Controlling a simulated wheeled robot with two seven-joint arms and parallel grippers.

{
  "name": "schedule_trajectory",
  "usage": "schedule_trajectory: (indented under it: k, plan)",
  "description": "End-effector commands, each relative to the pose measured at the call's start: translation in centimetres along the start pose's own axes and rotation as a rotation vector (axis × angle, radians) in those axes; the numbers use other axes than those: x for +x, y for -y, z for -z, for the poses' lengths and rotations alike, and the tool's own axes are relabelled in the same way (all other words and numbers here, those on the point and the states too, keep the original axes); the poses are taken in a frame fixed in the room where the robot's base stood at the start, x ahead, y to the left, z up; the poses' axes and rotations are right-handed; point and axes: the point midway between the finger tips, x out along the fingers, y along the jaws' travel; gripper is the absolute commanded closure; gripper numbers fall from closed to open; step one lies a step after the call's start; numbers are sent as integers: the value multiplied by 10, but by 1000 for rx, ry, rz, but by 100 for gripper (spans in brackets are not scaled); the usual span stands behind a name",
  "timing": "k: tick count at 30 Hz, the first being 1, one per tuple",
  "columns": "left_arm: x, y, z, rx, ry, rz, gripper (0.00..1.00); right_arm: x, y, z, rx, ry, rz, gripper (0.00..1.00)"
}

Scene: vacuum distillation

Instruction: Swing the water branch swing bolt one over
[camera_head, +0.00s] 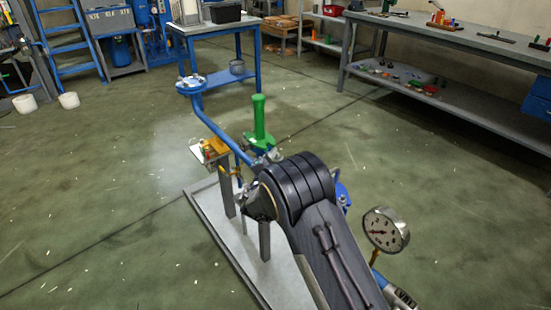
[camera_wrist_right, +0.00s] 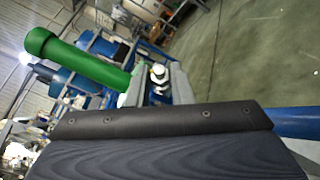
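My right arm reaches in from the bottom of the head view, and its dark wrist covers much of the pipework. My right gripper (camera_wrist_right: 158,85) shows in the right wrist view, with its two grey fingers apart. A small silver bolt end with a nut (camera_wrist_right: 158,74) sits between the fingertips; I cannot tell whether either finger touches it. A green valve handle (camera_head: 259,118) stands upright just behind the wrist in the head view; it also shows in the right wrist view (camera_wrist_right: 75,60). The swing bolt is not clearly visible in the head view. My left gripper is not in view.
A blue pipe (camera_head: 213,123) with a flange (camera_head: 190,85) rises to the left. A round gauge (camera_head: 386,230) stands right of my arm. The rig stands on a grey base plate (camera_head: 225,228). A workbench (camera_head: 450,38) is at the back right.

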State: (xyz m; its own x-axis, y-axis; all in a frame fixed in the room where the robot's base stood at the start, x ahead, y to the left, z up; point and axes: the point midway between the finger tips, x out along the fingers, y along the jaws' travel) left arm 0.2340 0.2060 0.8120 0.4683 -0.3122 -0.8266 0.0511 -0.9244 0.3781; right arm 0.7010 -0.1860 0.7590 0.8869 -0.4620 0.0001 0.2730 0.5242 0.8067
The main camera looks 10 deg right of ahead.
Motion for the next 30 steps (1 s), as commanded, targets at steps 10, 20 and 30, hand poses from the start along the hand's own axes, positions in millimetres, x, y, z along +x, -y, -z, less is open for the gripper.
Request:
schedule_trajectory:
  k: [10,20,30]
  plan:
    - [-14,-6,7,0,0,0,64,1,-10,-5,-59,-29,43,100]
    - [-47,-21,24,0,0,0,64,8,-22,-5,-268,-135,185,100]
    - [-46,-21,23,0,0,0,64,8,-20,-3,-285,-143,194,100]
